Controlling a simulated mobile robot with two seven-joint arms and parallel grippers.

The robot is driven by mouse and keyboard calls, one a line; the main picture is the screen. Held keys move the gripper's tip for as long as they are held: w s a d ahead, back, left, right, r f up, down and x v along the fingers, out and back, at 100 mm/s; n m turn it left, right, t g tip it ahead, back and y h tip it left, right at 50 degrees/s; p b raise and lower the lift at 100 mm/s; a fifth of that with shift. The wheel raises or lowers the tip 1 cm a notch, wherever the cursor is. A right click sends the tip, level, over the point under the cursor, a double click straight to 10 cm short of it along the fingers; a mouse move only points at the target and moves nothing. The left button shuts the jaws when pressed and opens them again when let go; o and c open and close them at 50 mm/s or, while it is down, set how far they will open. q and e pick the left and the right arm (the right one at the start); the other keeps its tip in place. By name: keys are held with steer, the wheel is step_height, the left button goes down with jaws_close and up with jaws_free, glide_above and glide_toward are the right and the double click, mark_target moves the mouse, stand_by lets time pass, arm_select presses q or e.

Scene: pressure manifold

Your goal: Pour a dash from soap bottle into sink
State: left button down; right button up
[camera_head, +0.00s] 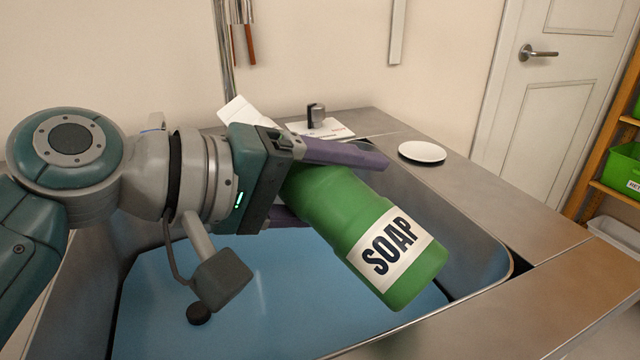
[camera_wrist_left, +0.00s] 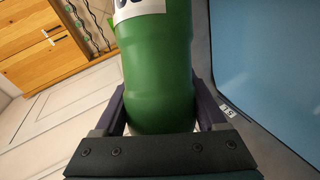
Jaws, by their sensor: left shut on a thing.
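The green soap bottle (camera_head: 352,215) with a white SOAP label is tilted in the head view. Its labelled base points down to the right, and its upper end lies up left at my gripper. My left gripper (camera_head: 330,190) is shut on the bottle, with purple fingers on either side. The wrist view shows the bottle (camera_wrist_left: 158,70) between both fingers (camera_wrist_left: 160,108). The bottle is held over the sink (camera_head: 290,285), which has a blue bottom. The bottle's mouth is hidden behind my gripper. My right gripper is not in view.
A white plate (camera_head: 422,151) lies on the counter (camera_head: 465,180) right of the sink. A small dark cylinder (camera_head: 316,116) stands behind the sink on a white sheet. A door (camera_head: 555,100) and a wooden shelf (camera_head: 606,150) with green bins are at the right.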

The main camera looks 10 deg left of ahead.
arm_select(q)
steer(key=shift+f+b, duration=0.15)
steer(key=shift+b, duration=0.2)
steer(key=shift+s+d+n+h, duration=0.15)
steer(key=shift+d+n+h, duration=0.15)
steer(key=shift+n+h, duration=0.35)
stand_by(3.0)
